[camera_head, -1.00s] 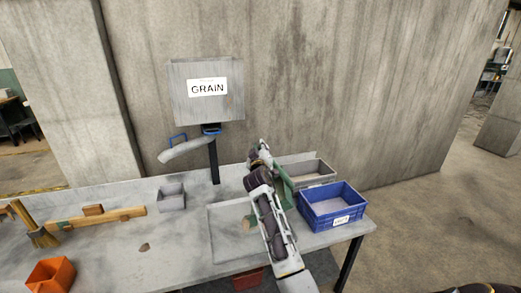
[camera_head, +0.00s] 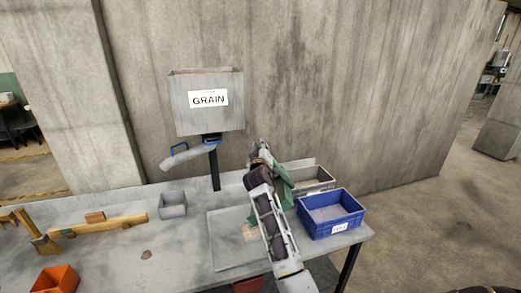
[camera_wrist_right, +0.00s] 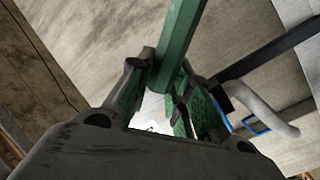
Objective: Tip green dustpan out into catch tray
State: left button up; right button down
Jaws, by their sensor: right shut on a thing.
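The green dustpan (camera_head: 285,190) is in my right gripper (camera_head: 262,158), raised above the right part of the table and partly hidden behind my right arm. In the right wrist view, the gripper (camera_wrist_right: 158,95) is shut on the green handle (camera_wrist_right: 180,40). The pan's tilt and contents cannot be made out. A shallow grey tray (camera_head: 222,258), which looks like the catch tray, lies on the table below and left of the dustpan. A small tan patch (camera_head: 249,231) shows in it beside my arm. My left gripper is not in view.
A GRAIN hopper (camera_head: 207,120) with a spout (camera_head: 186,158) stands behind the tray. A blue crate (camera_head: 330,226) and a grey bin (camera_head: 318,186) are at right. A small grey box (camera_head: 172,212), a brush (camera_head: 45,243) and an orange container (camera_head: 55,279) are at left.

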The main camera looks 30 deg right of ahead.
dwell(0.3)
jog(key=shift+r+m+b, duration=0.25)
jog(key=shift+m+b, duration=0.5)
jog(key=shift+m, duration=0.15)
jog(key=shift+r+m, duration=0.25)
jog(key=shift+m, duration=0.05)
jog(key=shift+r+m+b, duration=0.2)
jog(key=shift+m+b, duration=0.35)
jog(key=shift+m, duration=0.05)
jog(key=shift+r+m+b, duration=0.2)
jog(key=shift+m+b, duration=0.1)
jog(key=shift+m, duration=0.2)
jog(key=shift+r, duration=0.1)
